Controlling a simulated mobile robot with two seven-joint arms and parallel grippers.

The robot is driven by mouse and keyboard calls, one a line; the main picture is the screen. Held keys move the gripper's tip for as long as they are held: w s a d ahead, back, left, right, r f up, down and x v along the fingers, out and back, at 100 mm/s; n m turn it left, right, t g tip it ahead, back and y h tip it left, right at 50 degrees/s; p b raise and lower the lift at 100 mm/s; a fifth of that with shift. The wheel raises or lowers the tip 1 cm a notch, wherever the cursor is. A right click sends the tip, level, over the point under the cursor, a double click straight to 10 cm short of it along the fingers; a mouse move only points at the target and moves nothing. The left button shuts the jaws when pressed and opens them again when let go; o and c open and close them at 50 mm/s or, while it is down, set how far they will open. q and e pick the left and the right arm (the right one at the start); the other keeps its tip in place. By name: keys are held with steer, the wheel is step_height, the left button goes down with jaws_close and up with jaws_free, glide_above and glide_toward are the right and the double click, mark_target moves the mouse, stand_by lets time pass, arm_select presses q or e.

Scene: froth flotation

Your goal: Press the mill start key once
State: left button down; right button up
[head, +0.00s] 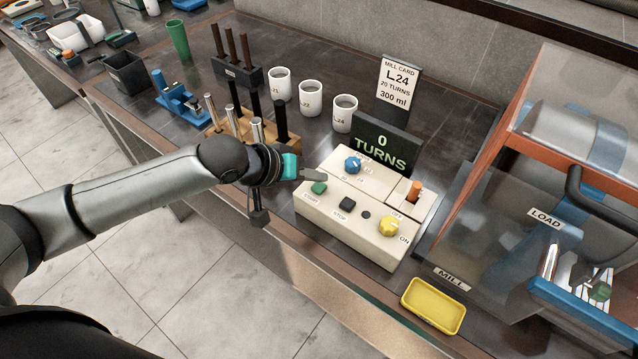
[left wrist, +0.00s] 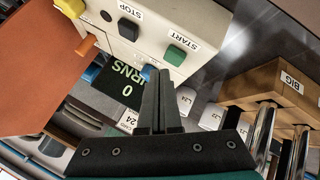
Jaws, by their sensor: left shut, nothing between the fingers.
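The green start key (head: 319,188) is at the left front of the cream control box (head: 345,226). My left gripper (head: 318,175) is shut and empty, its tips just behind the key in the head view. In the left wrist view the closed fingertips (left wrist: 158,74) lie a little below and left of the green key (left wrist: 175,55). They look apart from it, though the exact gap is hard to tell. The turns display (head: 381,147) reads 0. My right gripper is not in view.
The box also carries a black stop key (head: 347,204), a blue knob (head: 352,165), a yellow off/on knob (head: 389,226) and an orange-topped lever (head: 414,192). A wooden rod rack (head: 238,134) stands left of it. A yellow tray (head: 434,306) and the mill (head: 560,220) are right.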

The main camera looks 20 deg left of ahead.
mark_target(315, 189)
arm_select(q)
steer(key=shift+f, duration=0.15)
stand_by(0.4)
steer(key=shift+f, duration=0.25)
steer(key=shift+f, duration=0.6)
stand_by(0.9)
steer(key=shift+r, duration=0.1)
steer(key=shift+r+p, duration=0.85)
steer(key=shift+p, duration=0.5)
step_height(315, 189, up, 5)
steer(key=p, duration=0.6)
steer(key=shift+r, duration=0.1)
